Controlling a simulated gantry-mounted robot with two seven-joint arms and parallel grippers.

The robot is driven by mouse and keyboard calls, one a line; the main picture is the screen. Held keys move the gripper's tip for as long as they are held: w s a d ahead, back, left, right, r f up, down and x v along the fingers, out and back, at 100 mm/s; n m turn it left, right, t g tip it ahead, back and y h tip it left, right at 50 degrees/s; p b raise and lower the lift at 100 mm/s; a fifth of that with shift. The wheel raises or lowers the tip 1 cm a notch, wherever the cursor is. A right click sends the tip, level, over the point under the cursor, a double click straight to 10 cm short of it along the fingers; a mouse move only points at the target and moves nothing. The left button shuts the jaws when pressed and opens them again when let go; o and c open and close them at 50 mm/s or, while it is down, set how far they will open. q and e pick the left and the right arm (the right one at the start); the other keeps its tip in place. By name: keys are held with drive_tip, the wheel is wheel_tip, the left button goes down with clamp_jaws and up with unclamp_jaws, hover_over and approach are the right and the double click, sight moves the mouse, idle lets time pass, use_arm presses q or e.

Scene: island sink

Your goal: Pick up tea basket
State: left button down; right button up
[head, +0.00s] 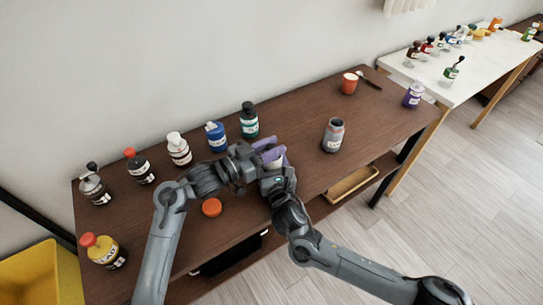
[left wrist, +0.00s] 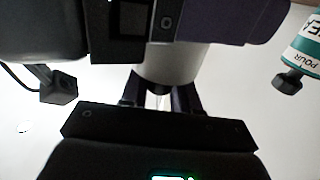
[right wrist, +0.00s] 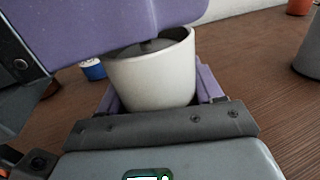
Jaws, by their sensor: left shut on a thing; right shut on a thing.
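A white cup-shaped thing (right wrist: 155,75) stands large between the purple fingers of my right gripper in the right wrist view. A dark grey part (right wrist: 152,46) shows inside its rim; I cannot tell whether this is the tea basket. My right gripper (head: 280,168) is shut on the white cup. My left gripper (head: 268,150) meets it closely in the head view. The left wrist view shows a whitish round body (left wrist: 172,64) between dark fingers, so the left gripper appears shut on the same cup. The grippers hide most of the cup in the head view.
Several bottles line the table's wall side, including a green-labelled one (head: 249,120) and a blue one (head: 216,137). A grey jar (head: 333,136), an orange cup (head: 349,84) and a purple bottle (head: 413,95) stand right. An orange disc (head: 211,207) lies near the left arm.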

use_arm(q)
drive_tip(key=shift+r, duration=0.15)
use_arm(e)
drive_tip(key=shift+f, duration=0.1)
use_arm(q)
wheel_tip(320, 180, up, 17)
drive_tip(key=shift+r, duration=0.2)
idle(1.2)
drive_tip(key=shift+r, duration=0.15)
idle(0.3)
use_arm(e)
drive_tip(key=o, duration=1.2)
drive_tip(key=shift+s, duration=0.1)
